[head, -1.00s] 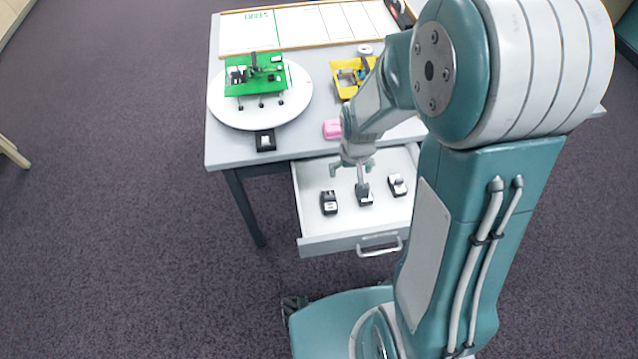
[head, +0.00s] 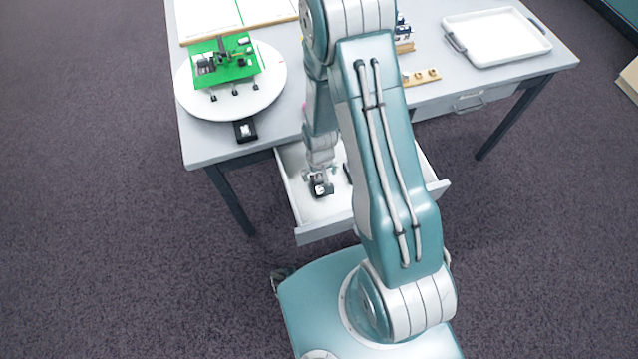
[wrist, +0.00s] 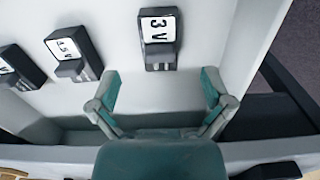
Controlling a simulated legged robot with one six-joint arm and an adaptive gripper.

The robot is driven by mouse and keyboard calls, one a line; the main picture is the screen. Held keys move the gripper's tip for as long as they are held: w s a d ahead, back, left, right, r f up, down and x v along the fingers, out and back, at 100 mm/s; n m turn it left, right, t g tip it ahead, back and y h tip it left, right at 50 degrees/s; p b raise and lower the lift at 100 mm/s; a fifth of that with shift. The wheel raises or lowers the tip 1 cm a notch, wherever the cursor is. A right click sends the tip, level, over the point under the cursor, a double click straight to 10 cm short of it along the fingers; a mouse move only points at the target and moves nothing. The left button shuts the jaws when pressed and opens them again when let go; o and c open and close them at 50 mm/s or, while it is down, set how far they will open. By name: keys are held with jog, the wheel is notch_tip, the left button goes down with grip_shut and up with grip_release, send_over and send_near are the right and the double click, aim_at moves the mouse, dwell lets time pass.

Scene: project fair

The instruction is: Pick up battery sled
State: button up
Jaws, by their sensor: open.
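Several black battery sleds with white labels lie in the open drawer. One battery sled (wrist: 158,38), labelled 3 V, lies just ahead of my gripper (wrist: 160,82) in the wrist view. It also shows below my gripper (head: 318,176) in the head view, as a dark sled (head: 321,189) at the drawer's left. A second sled (wrist: 73,54), labelled 4.5 V, lies to the left in the wrist view, and a third (wrist: 15,70) is cut off at the edge. My gripper is open and empty, its fingers spread wider than the 3 V sled. My arm hides part of the drawer in the head view.
The drawer (head: 325,230) sticks out of a grey table. On the table are a white turntable (head: 190,88) with a green board (head: 240,72), a black block (head: 245,130) near the front edge, and a white tray (head: 497,55) at right.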

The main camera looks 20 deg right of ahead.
aim_at(319, 180)
jog(key=shift+a+f, duration=0.1)
jog(key=shift+f, duration=2.55)
jog(key=c, duration=1.2)
